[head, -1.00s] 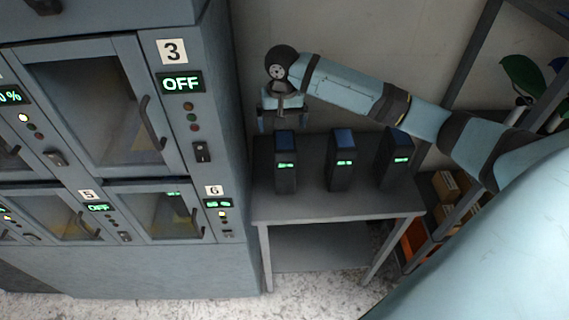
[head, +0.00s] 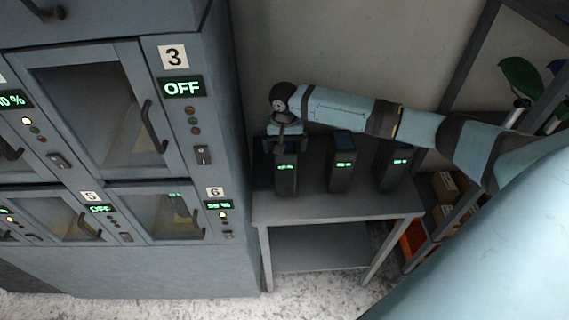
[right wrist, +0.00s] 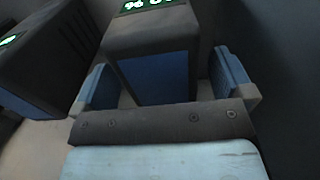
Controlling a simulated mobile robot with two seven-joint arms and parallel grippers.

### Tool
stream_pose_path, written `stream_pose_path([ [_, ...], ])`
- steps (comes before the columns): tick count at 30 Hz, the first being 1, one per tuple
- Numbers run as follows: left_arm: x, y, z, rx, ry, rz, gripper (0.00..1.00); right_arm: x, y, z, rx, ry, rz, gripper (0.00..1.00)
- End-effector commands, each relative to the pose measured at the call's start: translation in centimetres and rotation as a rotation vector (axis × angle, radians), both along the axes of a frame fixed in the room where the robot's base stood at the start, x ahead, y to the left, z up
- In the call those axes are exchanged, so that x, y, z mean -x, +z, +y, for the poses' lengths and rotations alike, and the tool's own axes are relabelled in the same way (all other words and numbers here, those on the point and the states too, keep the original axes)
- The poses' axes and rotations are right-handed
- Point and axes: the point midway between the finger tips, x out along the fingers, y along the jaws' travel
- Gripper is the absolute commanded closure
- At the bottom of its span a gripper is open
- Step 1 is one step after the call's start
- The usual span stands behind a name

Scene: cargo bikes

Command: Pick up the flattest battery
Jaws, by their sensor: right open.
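Three dark batteries with blue tops and lit green displays stand upright in a row on a grey table (head: 330,208): the left battery (head: 286,182), the middle battery (head: 341,172) and the right battery (head: 394,168). My right gripper (head: 286,147) is open at the top of the left battery, one finger on each side. In the right wrist view, that battery (right wrist: 150,45) lies between the open blue-padded fingers (right wrist: 164,84), with gaps visible. Its display is partly cut off. My left gripper is not in view.
A grey charging cabinet (head: 226,130) with numbered doors stands close to the table's left. A shelf rack (head: 450,75) with boxes (head: 447,185) is on the right. A wall is behind. In the right wrist view, a neighbouring battery (right wrist: 45,55) is close on the left.

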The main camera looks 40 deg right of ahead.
Motion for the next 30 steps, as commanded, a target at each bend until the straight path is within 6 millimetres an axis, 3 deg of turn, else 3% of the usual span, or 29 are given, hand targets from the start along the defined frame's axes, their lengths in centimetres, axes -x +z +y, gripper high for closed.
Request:
stream_pose_path([
  [6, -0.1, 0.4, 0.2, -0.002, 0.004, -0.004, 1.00, 0.0, -2.1, 0.0, 0.001, 0.001, -0.001, 0.01],
  [13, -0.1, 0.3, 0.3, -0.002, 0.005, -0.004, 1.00, 0.0, -2.2, 0.0, 0.001, 0.001, -0.001, 0.03],
  [25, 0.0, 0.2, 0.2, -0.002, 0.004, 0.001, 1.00, 0.0, -2.1, 0.0, 0.001, 0.001, -0.002, 0.95],
  [26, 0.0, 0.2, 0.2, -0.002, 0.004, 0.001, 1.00, 0.0, -2.1, 0.0, 0.001, 0.001, -0.002, 1.00],
  [30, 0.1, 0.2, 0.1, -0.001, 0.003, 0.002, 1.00, -0.2, -1.8, 0.0, -0.001, 0.000, -0.006, 1.00],
])
